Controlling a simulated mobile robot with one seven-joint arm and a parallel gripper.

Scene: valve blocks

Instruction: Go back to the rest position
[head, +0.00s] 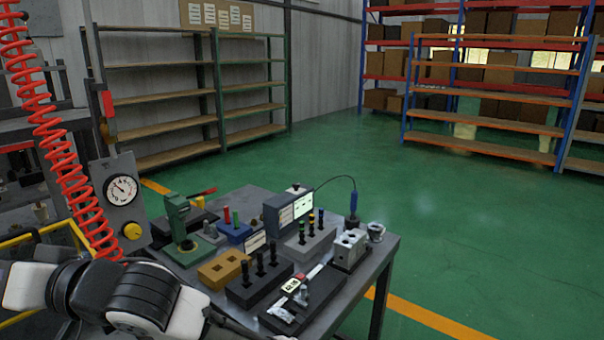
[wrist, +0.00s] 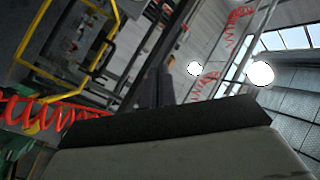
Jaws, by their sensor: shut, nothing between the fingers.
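My gripper (wrist: 158,78) shows in the wrist view as two dark fingers close together above the pale, black-edged housing. It is shut with nothing between the fingers. It points away from the workbench, towards the wall, yellow frame and ceiling lamps. In the head view my white and black arm lies across the lower left, in front of the bench's near left side. My gripper is not visible in the head view.
The grey workbench (head: 382,256) holds valve blocks (head: 350,246), a green press (head: 178,222), black holders and a display box. A red coiled hose (head: 62,160) and gauge panel (head: 124,192) stand at left, near my arm. Green floor (head: 460,220) is clear at right.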

